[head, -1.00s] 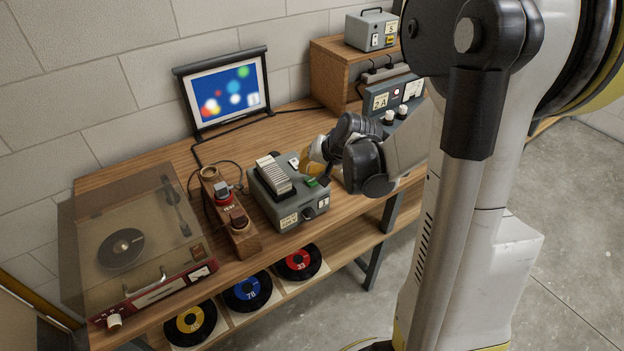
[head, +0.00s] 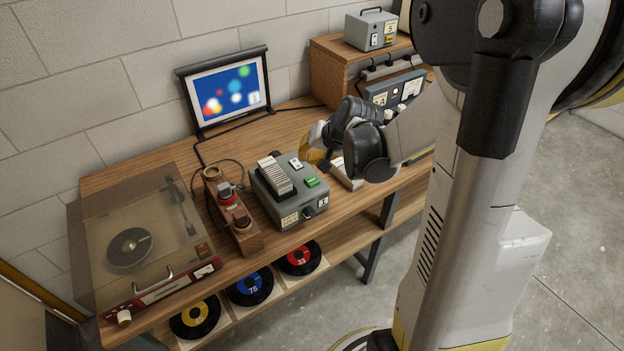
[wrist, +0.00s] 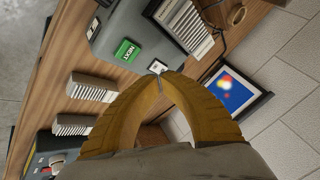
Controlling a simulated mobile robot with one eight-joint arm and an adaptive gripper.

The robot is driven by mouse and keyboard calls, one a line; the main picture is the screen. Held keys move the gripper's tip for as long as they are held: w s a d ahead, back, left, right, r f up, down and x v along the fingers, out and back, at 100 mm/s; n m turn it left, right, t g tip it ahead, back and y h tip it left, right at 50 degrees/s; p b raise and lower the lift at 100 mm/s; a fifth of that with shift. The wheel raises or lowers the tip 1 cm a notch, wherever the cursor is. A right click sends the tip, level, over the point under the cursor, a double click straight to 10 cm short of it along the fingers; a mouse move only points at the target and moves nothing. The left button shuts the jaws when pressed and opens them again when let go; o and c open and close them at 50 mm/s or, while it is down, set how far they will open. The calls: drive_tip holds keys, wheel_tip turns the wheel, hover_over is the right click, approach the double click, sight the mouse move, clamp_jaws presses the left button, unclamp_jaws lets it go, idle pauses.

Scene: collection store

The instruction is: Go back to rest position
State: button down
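My gripper (wrist: 159,78) is shut, its two yellow fingers meeting at the tips with nothing visible between them. The lit screen (head: 228,88) behind shows blurred coloured spots. My arm hides part of the bench to the right of the projector.
A record player (head: 140,250) with a clear lid and a wooden block (head: 232,215) with red parts stand left of the projector. Slide trays (wrist: 90,88) lie near my gripper. A control box (head: 392,92) and wooden cabinet (head: 340,65) stand behind. Records (head: 250,287) sit on the lower shelf.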

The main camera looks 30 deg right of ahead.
idle(0.4)
drive_tip(key=shift+s+a+r, duration=0.1)
drive_tip(key=shift+a+r, duration=0.05)
drive_tip(key=shift+a, duration=0.15)
drive_tip(key=s+a+r+n+b, duration=0.2)
drive_tip(key=s+a+n, duration=0.1)
drive_tip(key=s+a, duration=0.4)
drive_tip(key=s+a+r+n+h+b, duration=0.1)
drive_tip(key=s+a+r+n+b, duration=0.1)
drive_tip(key=s+a, duration=0.5)
drive_tip(key=s+n+b, duration=0.1)
drive_tip(key=s+n, duration=0.1)
drive_tip(key=s, duration=0.2)
drive_tip(key=shift+s+a+b, duration=0.2)
drive_tip(key=shift+s+b, duration=0.15)
drive_tip(key=shift+w, duration=0.1)
